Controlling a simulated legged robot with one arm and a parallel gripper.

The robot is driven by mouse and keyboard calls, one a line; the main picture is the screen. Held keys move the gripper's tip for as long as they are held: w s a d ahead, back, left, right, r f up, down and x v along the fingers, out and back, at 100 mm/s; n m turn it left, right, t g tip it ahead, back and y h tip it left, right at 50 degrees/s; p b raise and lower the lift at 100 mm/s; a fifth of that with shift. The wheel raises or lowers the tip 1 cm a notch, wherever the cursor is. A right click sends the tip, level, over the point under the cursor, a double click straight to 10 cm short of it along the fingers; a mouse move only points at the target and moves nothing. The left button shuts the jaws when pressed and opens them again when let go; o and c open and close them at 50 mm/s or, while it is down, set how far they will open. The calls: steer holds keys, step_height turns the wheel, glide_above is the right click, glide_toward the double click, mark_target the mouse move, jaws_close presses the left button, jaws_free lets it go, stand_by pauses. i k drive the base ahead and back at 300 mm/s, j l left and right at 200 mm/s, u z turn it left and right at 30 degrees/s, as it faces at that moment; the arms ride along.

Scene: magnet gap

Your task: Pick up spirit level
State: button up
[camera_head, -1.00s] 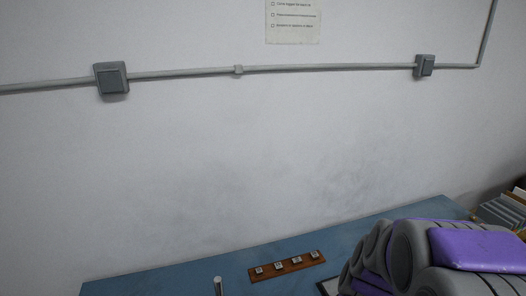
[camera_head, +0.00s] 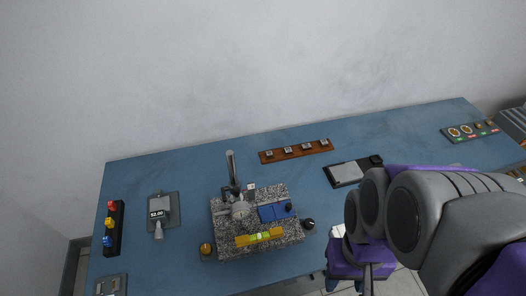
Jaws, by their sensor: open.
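The spirit level (camera_head: 259,237) is a short yellow bar with a pale vial in its middle. It lies along the front edge of a speckled granite block (camera_head: 226,251) on the blue table. My gripper (camera_head: 350,284) is at the bottom of the view, right of the spirit level and apart from it. It is open, with nothing seen in it, and its fingers are partly cut off by the frame's lower edge.
A dial gauge stand (camera_head: 232,166) rises from the block behind the level. A blue block (camera_head: 267,213) sits there too. A dark knob (camera_head: 308,224) and a brass piece (camera_head: 206,249) flank the granite block. A wooden rack (camera_head: 297,151) stands behind; the blue table (camera_head: 140,258) is bare at front left.

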mark_target(274, 232)
steer(key=u, duration=0.35)
steer(key=l+u, duration=0.75)
steer(key=u, duration=0.15)
steer(key=k+l+u, duration=0.15)
steer(key=l+u, duration=0.25)
steer(key=k+l, duration=0.2)
steer(key=l, duration=0.2)
steer(key=k+l+u, duration=0.15)
steer(key=l, duration=0.2)
steer(key=k+l, duration=0.25)
steer(key=l, duration=0.15)
steer(key=u, duration=0.05)
